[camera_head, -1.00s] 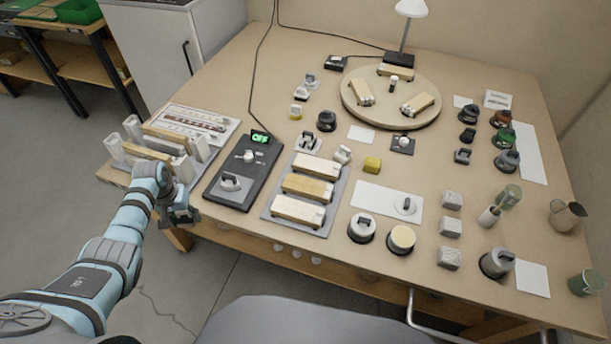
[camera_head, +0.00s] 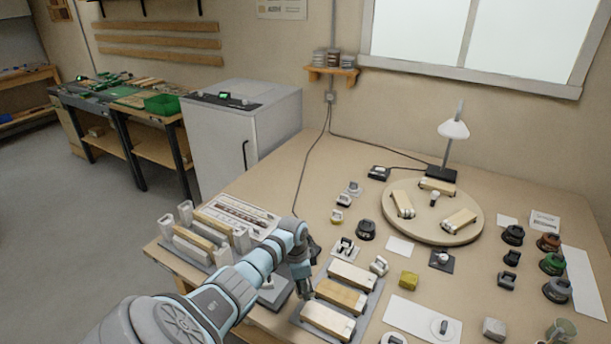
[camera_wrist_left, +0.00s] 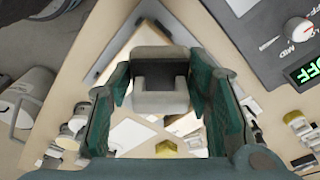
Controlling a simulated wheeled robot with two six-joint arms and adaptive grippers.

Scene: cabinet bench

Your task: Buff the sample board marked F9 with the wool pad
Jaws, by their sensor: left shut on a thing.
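My left gripper (camera_head: 304,282) hangs over the right side of the dark control unit (camera_head: 275,293), beside the grey tray of boards. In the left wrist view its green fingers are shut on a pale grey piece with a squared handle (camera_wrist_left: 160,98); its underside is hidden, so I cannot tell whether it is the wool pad. Three wooden boards, upper (camera_head: 352,275), middle (camera_head: 340,295) and lower (camera_head: 328,319), lie on the tray (camera_head: 377,290). More boards stand in a rack (camera_head: 187,247) at left and on a round turntable (camera_head: 425,226). No F9 mark is readable. My right gripper is out of view.
A lamp (camera_head: 453,130) stands at the back. In the left wrist view the unit's display (camera_wrist_left: 304,69) reads OFF.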

